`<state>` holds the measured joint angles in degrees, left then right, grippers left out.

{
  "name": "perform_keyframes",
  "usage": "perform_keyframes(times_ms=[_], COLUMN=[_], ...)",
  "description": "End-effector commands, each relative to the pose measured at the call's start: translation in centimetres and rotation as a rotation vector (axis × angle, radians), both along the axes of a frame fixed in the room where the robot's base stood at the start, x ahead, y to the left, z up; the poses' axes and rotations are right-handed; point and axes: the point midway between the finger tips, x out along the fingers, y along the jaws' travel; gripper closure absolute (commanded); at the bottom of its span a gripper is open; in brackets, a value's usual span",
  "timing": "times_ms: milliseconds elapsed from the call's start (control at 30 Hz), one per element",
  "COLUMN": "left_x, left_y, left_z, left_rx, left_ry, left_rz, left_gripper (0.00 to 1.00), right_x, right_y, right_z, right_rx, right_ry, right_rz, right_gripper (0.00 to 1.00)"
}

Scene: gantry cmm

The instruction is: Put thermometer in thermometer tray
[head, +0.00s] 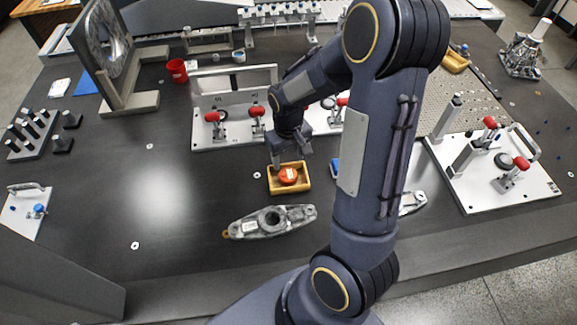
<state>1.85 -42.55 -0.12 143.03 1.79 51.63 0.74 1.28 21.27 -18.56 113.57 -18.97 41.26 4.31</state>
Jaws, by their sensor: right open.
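A small yellow-tan tray (272,188), which looks like the thermometer tray, lies on the dark table near the middle of the head view. A round orange-red thing with a pale label (288,176), likely the thermometer, lies inside its walls. My right gripper (291,158) points down just above and behind the tray. Its fingers are spread apart, with nothing seen between them. Whether a fingertip touches the tray's back edge I cannot tell. My left gripper is not in view.
A grey metal casting (272,221) lies in front of the tray. Behind stands a white fixture plate with red-handled clamps (203,138); another clamp plate (520,194) is at right. A blue thing (334,168) is partly hidden by my right arm.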

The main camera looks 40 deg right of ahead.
Motion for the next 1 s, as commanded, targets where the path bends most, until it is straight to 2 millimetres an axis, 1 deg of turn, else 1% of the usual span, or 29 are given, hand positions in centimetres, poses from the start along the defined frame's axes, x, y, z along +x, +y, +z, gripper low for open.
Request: perform_keyframes(times_ms=[33,100,300,367,467,567,600,733,833,900,1000], left_x=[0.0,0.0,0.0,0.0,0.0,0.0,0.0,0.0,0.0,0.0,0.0], left_y=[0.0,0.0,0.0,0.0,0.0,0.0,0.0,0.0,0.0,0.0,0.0], left_z=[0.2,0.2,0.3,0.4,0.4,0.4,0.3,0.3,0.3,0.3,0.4], left_rx=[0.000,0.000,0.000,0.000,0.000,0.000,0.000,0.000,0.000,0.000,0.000], left_ry=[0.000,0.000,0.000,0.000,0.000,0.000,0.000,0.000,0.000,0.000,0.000], left_rz=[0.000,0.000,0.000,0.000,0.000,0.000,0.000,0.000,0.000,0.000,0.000], left_gripper=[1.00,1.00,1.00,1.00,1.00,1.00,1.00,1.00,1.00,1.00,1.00], right_x=[0.1,0.1,-0.1,-0.4,-1.5,-3.5,-4.5,-7.9,-10.6,-12.1,-13.9], right_y=[0.0,0.0,0.1,0.4,1.4,3.2,4.0,6.7,8.7,9.8,11.1], right_z=[1.2,2.2,4.1,4.8,6.7,9.4,10.5,13.4,14.8,15.4,15.8], right_rx=[0.000,0.000,0.004,0.016,0.060,0.125,0.152,0.230,0.274,0.296,0.315], right_ry=[-0.005,-0.004,-0.005,-0.018,-0.064,-0.140,-0.173,-0.281,-0.357,-0.402,-0.453], right_rz=[0.001,0.001,0.000,-0.005,-0.016,-0.027,-0.029,-0.026,-0.018,-0.011,-0.003], right_gripper=[0.43,0.43,0.43,0.43,0.43,0.43,0.43,0.43,0.43,0.43,0.43])
